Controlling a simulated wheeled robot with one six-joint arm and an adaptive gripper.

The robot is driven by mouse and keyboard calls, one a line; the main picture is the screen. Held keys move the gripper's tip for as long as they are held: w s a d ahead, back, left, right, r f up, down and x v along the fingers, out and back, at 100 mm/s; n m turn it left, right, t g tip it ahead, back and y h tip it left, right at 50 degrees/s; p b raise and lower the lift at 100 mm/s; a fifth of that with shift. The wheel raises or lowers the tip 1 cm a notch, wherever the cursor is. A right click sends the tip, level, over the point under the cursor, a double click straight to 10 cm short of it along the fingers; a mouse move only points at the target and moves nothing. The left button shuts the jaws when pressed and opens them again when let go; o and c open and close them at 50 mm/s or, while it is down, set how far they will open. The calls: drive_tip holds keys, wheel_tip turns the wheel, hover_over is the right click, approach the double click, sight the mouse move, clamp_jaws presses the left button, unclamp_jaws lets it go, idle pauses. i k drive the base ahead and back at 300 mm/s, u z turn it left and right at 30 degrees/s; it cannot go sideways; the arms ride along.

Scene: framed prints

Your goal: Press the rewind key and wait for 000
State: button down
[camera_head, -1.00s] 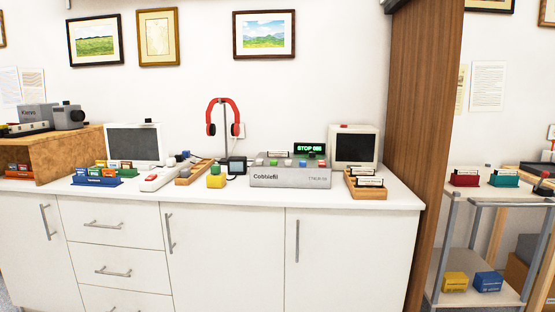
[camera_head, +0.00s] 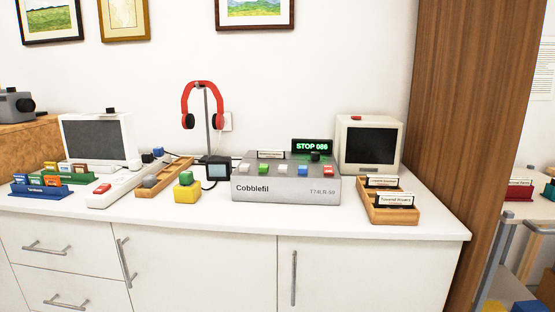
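A grey tape machine (camera_head: 285,198) labelled "Cobblefil" stands on the white counter, right of the middle of the head view. Its green display (camera_head: 312,146) reads "STOP 086". A row of coloured keys lies on its top: a white key (camera_head: 244,167), a green key (camera_head: 264,168), a pale key (camera_head: 283,169), a blue key (camera_head: 303,169) and a red key (camera_head: 328,170). Any marks on the keys are too small to read, so I cannot tell which one is rewind. My gripper is not in view.
A yellow block with a green top (camera_head: 187,189) and a small dark screen (camera_head: 217,171) stand left of the machine. A wooden card tray (camera_head: 393,216) and a cream monitor (camera_head: 370,146) stand right. Red headphones (camera_head: 203,100) hang behind. The counter's front strip (camera_head: 300,222) is clear.

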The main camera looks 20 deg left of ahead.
sight(245, 168)
drive_tip(key=u, duration=0.25)
drive_tip(key=i, duration=1)
drive_tip(key=u, duration=0.55)
